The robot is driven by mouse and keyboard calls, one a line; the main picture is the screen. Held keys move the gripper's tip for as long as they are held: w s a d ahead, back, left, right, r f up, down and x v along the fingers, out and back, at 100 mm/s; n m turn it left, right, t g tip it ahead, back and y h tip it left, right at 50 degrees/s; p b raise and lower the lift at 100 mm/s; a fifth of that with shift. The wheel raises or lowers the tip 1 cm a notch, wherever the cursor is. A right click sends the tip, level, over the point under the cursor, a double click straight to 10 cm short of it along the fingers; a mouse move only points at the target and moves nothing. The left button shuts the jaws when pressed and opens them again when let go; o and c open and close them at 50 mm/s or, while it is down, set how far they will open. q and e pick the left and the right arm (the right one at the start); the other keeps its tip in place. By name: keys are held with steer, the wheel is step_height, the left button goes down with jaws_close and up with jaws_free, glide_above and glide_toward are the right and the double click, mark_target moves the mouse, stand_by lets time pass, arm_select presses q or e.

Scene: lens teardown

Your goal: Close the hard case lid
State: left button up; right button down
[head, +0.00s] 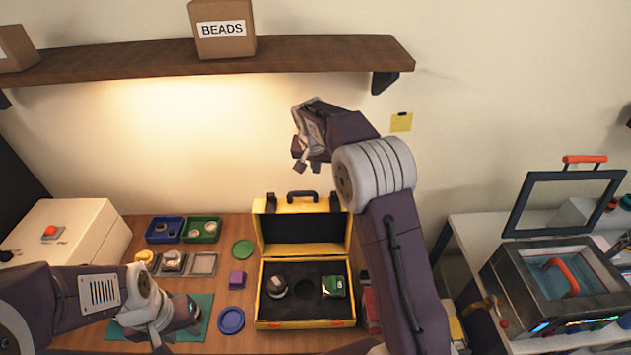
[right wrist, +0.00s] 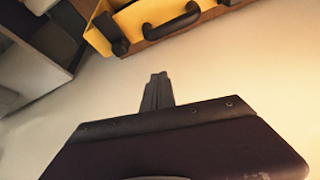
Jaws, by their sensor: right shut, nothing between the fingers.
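The yellow hard case (head: 290,324) stands open on the wooden table in the head view. Its lid (head: 258,232) stands up at the back, dark inside, with a black handle on top. The dark foam holds a dark and silver cylindrical part (head: 277,288) and a green and white box (head: 333,287). My right gripper (head: 298,160) is shut and empty, raised above and behind the lid, apart from it. In the right wrist view, my right gripper (right wrist: 157,78) points toward the yellow lid (right wrist: 150,15) and its handle. My left gripper (head: 190,318) is low over the green mat; its fingers are unclear.
A blue tray (head: 149,238) and a green tray (head: 217,239) with parts lie left of the case. A shelf (head: 330,52) overhangs the wall. A machine (head: 495,270) stands right.

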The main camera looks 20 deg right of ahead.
steer(key=p+x, duration=0.2)
steer(key=x, duration=0.4)
steer(key=s, duration=0.1)
steer(key=s+a, duration=0.1)
steer(key=s+a+p, duration=0.1)
steer(key=shift+s+f, duration=0.15)
steer(key=shift+s, duration=0.15)
steer(key=shift+w, duration=0.1)
steer(key=shift+d+f, duration=0.1)
